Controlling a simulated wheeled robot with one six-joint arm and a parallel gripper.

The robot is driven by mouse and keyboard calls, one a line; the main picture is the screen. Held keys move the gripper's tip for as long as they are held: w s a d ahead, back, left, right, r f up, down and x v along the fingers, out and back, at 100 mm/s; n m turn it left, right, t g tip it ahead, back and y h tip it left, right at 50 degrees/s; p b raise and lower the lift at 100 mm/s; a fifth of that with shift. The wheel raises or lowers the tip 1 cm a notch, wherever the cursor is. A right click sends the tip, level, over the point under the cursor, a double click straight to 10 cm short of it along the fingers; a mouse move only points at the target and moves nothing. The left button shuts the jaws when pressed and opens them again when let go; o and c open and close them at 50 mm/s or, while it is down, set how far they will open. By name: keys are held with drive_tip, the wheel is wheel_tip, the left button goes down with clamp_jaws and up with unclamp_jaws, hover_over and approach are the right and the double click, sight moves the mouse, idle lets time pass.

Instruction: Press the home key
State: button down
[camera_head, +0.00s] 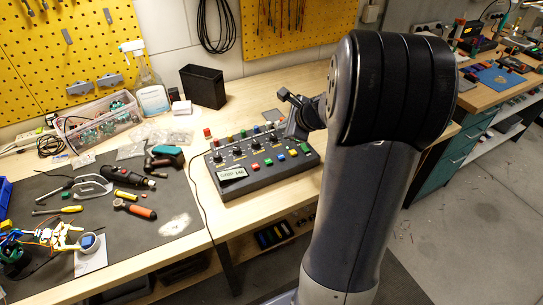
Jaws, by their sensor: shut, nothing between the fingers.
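A dark control box (262,178) stands on the wooden bench, with a small lit display (232,173) at its front left. Several coloured keys sit on its sloped top. The near row has a green key (268,162), a blue key (281,157), a yellow key (294,152) and a red key (306,148). Black knobs lie behind them, and more coloured caps along the back edge. No label is readable, so I cannot tell which key is home. My gripper (293,133) is shut and empty over the box's back right part, which it partly hides. Contact cannot be told.
A dark mat (110,240) with hand tools covers the bench on the left. A clear bin (97,120), a spray bottle (148,85) and a black holder (204,87) stand behind. A cable runs down the box's left side. My arm hides the bench to the right.

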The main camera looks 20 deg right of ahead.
sight(281, 158)
drive_tip(key=shift+f, duration=0.1)
wheel_tip(281, 158, down, 9)
drive_tip(key=b, duration=0.8)
idle(1.9)
drive_tip(key=shift+f+b, duration=0.25)
drive_tip(key=shift+b, duration=0.15)
drive_tip(key=shift+f+b, duration=0.45)
drive_tip(key=shift+f, duration=0.05)
idle(0.6)
drive_tip(key=shift+r, duration=0.15)
drive_tip(key=shift+r+p, duration=0.8)
